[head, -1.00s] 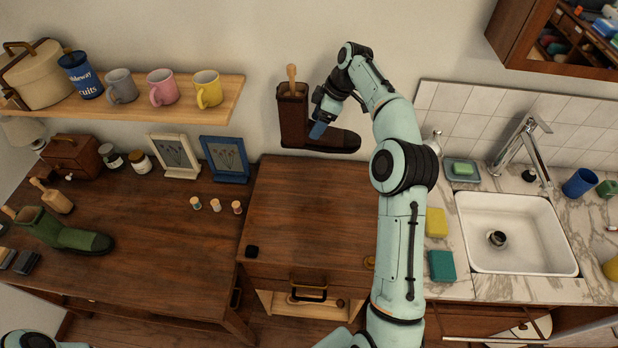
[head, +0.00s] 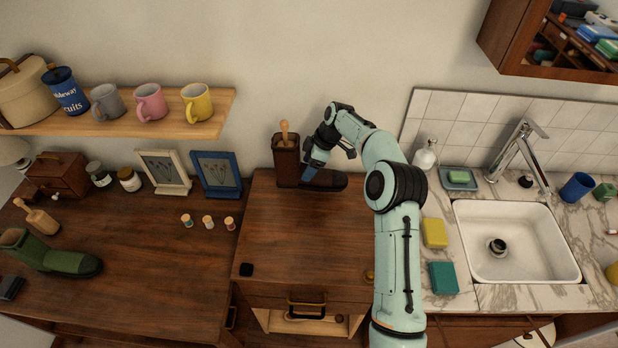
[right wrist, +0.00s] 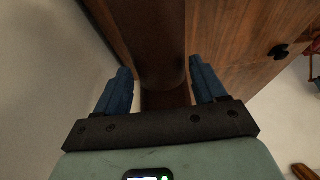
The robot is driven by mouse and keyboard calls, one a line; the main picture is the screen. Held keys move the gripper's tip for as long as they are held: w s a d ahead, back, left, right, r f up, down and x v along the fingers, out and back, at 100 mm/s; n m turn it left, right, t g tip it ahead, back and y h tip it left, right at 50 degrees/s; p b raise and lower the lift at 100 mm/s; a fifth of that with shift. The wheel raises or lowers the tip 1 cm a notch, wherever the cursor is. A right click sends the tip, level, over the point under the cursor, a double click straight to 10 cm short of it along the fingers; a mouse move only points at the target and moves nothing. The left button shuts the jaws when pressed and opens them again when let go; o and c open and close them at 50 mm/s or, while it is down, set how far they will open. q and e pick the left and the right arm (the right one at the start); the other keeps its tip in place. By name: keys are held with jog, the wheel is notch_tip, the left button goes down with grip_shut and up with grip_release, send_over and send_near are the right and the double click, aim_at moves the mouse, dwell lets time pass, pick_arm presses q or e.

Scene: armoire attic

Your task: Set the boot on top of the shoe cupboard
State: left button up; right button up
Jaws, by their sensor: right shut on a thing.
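The dark brown boot (head: 288,163), with a wooden handle standing out of its shaft, is upright at the back edge of the shoe cupboard (head: 300,225). Its toe points right. I cannot tell whether its sole touches the cupboard top. My right gripper (head: 312,172) is shut on the boot between shaft and toe and hides part of it. In the right wrist view the brown boot (right wrist: 158,45) lies between the blue fingers. My left gripper is out of view.
A green boot (head: 50,258) stands on the table at left. Mugs stand on the wall shelf (head: 130,128). Picture frames (head: 217,175) stand left of the cupboard. A sink (head: 515,240) and sponges (head: 434,233) are on the right.

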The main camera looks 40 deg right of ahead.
notch_tip(320, 180, down, 6)
jog(key=shift+r, duration=0.25)
jog(key=o, duration=1.4)
jog(key=shift+c, duration=0.2)
jog(key=v, duration=1.1)
jog(key=shift+r, duration=0.3)
jog(key=shift+s+r, duration=0.1)
jog(key=shift+r, duration=0.1)
